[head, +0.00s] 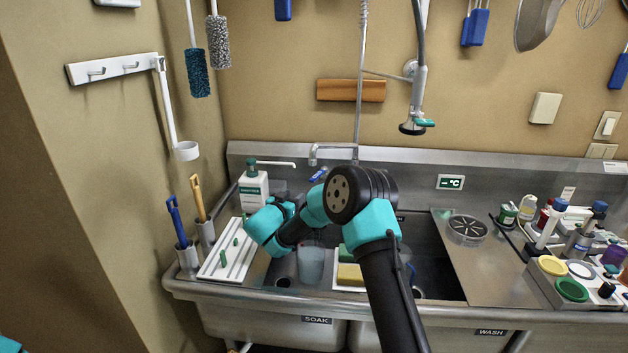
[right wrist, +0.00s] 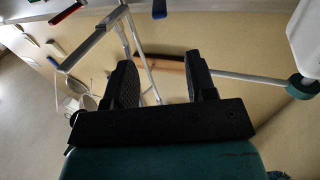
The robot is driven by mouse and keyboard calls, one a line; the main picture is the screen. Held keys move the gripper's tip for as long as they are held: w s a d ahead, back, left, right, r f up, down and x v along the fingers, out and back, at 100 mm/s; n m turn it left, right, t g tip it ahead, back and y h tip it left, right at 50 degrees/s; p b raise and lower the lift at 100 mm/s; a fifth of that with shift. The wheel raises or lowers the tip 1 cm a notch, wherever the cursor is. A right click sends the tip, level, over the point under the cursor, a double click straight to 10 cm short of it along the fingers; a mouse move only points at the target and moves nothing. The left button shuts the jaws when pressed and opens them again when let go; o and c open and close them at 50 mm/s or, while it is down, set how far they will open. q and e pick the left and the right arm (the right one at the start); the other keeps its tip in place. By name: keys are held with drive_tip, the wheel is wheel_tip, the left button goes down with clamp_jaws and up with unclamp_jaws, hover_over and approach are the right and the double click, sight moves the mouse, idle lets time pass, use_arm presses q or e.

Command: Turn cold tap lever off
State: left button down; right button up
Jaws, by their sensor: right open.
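The silver tap (head: 335,147) stands at the back of the sink, and its blue lever (head: 318,174) shows just left of my right arm. In the right wrist view the blue lever (right wrist: 159,9) is at the top edge, beyond my fingers. A red lever (right wrist: 66,13) is at the upper left there, with the silver tap pipe (right wrist: 95,45) near it. My right gripper (right wrist: 162,78) is open with nothing between its fingers. In the head view its fingers are mostly hidden by my arm. My left gripper is out of view.
A white pump bottle (head: 253,190) stands left of the tap; its teal cap (right wrist: 302,87) is right of my fingers. A white tray (head: 228,250), a clear cup (head: 311,265) and a yellow sponge (head: 350,274) are by the basins. A spray hose (head: 418,90) hangs above.

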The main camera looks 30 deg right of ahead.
sight(311, 182)
drive_tip(key=x, duration=1.5)
drive_tip(key=shift+d, duration=0.15)
clamp_jaws()
